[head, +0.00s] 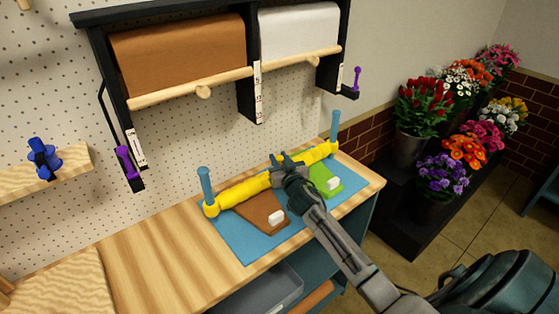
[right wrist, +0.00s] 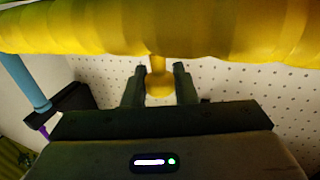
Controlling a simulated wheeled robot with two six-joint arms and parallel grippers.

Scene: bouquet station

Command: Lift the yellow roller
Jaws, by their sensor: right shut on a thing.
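The yellow roller (head: 243,191) lies low across the back of the blue mat (head: 245,250). Its ends are at two upright blue posts (head: 206,182). My right gripper (head: 281,160) is at the roller's middle, hiding part of it. In the right wrist view the roller (right wrist: 230,28) runs across the top, and its yellow knob (right wrist: 159,82) is between the fingers of my right gripper (right wrist: 160,84), which is shut on it. Whether the roller is clear of the mat cannot be told. My left gripper is not in view.
A brown piece (head: 262,212) and a green piece (head: 323,181), each with a white block, lie on the mat. A dark rack (head: 247,85) with brown and white paper rolls hangs above. Flower buckets stand right. The wooden counter (head: 150,255) is clear left of the mat.

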